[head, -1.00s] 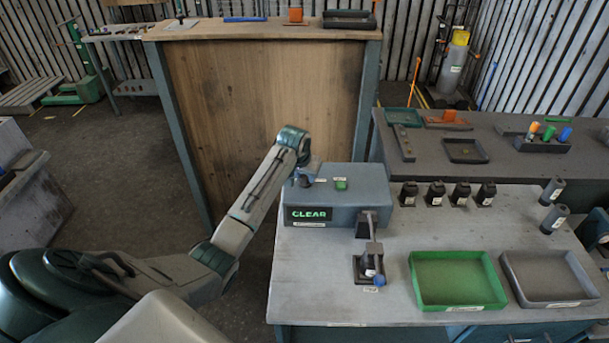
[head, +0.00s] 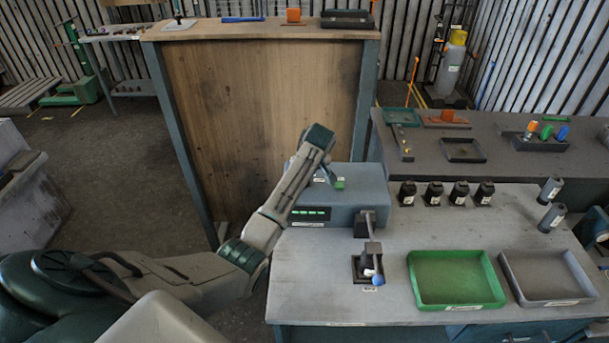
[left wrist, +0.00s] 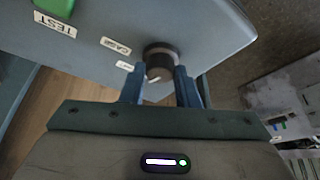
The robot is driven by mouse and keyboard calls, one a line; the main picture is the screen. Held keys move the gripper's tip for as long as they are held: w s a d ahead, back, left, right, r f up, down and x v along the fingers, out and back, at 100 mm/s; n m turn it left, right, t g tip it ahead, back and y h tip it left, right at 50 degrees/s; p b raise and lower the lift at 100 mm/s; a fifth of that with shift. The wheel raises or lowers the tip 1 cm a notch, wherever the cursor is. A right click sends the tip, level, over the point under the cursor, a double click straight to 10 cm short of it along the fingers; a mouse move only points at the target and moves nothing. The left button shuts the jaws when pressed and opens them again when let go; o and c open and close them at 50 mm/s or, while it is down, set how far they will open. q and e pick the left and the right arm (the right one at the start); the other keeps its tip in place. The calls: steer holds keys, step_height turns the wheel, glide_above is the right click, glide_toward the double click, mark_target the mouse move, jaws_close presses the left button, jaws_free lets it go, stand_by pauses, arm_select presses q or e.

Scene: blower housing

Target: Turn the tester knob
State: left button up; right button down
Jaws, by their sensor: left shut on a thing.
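The tester is a blue-grey box (head: 350,207) on the workbench, with a small display (head: 308,214) lit by a row of green marks. Its dark round knob (left wrist: 160,62) shows in the left wrist view, with a pale mark on its rim; in the head view my arm hides it. My left gripper (left wrist: 160,82) is shut on the knob, one blue finger on each side. A green button (head: 340,184) is on the box top beside the gripper, near a TEST label (left wrist: 55,25) in the left wrist view. My right gripper is not in view.
A lever fixture with a blue ball tip (head: 377,279) stands in front of the tester. A green tray (head: 457,305) and a grey tray (head: 548,303) lie to the right. Several dark cylinders (head: 433,193) stand behind them. The bench's front left is clear.

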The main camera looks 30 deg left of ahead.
arm_select(q)
steer(key=n, duration=0.2)
steer(key=n+g, duration=0.1)
steer(key=shift+w+n+g, duration=0.2)
steer(key=shift+n+g, duration=0.1)
steer(key=shift+n, duration=0.1)
steer(key=n+g+b, duration=0.1)
steer(key=n, duration=0.2)
steer(key=shift+w+n+y, duration=0.1)
steer(key=shift+n+y, duration=0.2)
steer(key=n+g+b, duration=0.1)
steer(key=n, duration=0.1)
steer(key=n+g+h+b, duration=0.1)
steer(key=n, duration=0.2)
steer(key=shift+w, duration=0.15)
steer(key=shift+a+n+g+h+b, duration=0.1)
steer(key=shift+n+g+h+b, duration=0.45)
steer(key=shift+n, duration=1.55)
steer(key=o, duration=1)
steer(key=shift+w, duration=0.1)
steer(key=shift+c, duration=0.2)
steer(key=p+v, duration=0.4)
steer(key=v, duration=0.6)
steer(key=shift+w+r, duration=0.2)
steer(key=shift+r, duration=0.1)
